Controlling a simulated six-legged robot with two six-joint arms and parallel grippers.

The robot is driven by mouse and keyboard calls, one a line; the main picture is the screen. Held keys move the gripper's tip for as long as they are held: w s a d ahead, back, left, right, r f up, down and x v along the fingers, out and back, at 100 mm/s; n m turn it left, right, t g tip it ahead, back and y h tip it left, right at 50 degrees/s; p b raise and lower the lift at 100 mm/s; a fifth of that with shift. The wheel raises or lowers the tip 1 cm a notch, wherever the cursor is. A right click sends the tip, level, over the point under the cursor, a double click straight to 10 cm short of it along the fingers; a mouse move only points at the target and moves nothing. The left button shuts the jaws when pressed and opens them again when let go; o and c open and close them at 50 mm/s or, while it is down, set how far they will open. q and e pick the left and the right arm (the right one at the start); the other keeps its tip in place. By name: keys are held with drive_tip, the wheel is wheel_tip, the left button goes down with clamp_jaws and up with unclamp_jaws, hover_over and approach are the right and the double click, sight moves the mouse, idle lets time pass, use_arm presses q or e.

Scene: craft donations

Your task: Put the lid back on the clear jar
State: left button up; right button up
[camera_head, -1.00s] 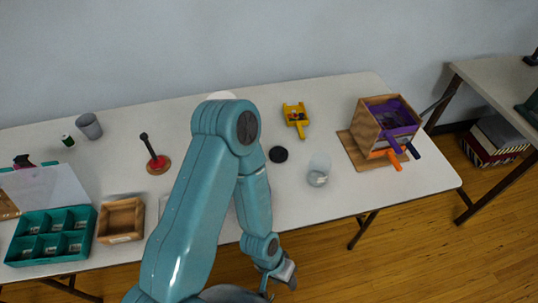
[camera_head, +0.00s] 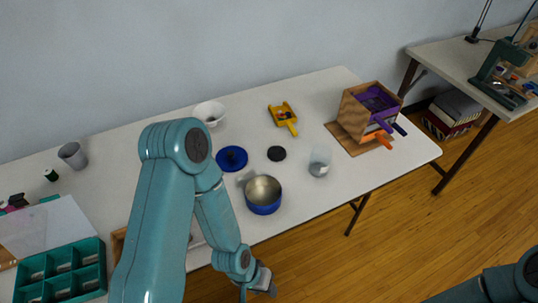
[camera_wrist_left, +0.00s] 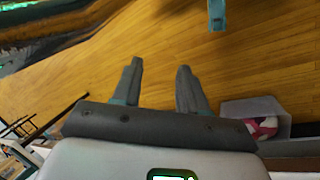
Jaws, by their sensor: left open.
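The clear jar (camera_head: 320,162) stands upright and open-topped on the right half of the white table, with something pale at its bottom. A flat, round black lid (camera_head: 277,153) lies on the table just left of it, apart from it. My left gripper (camera_head: 262,283) hangs below the table's front edge, well short of both. In the left wrist view its two fingers (camera_wrist_left: 159,78) are apart with nothing between them, over wooden floor. My right arm (camera_head: 490,287) shows only at the bottom right corner; its gripper is out of view.
A blue pot (camera_head: 263,205) and a blue disc (camera_head: 232,158) lie left of the black lid. My left arm hides part of the table; the front right is clear.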

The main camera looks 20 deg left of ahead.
use_arm(q)
drive_tip(key=shift+s+a, duration=0.2)
drive_tip(key=shift+s, duration=0.1)
use_arm(e)
drive_tip(key=shift+s+a, duration=0.2)
drive_tip(key=shift+s, duration=0.1)
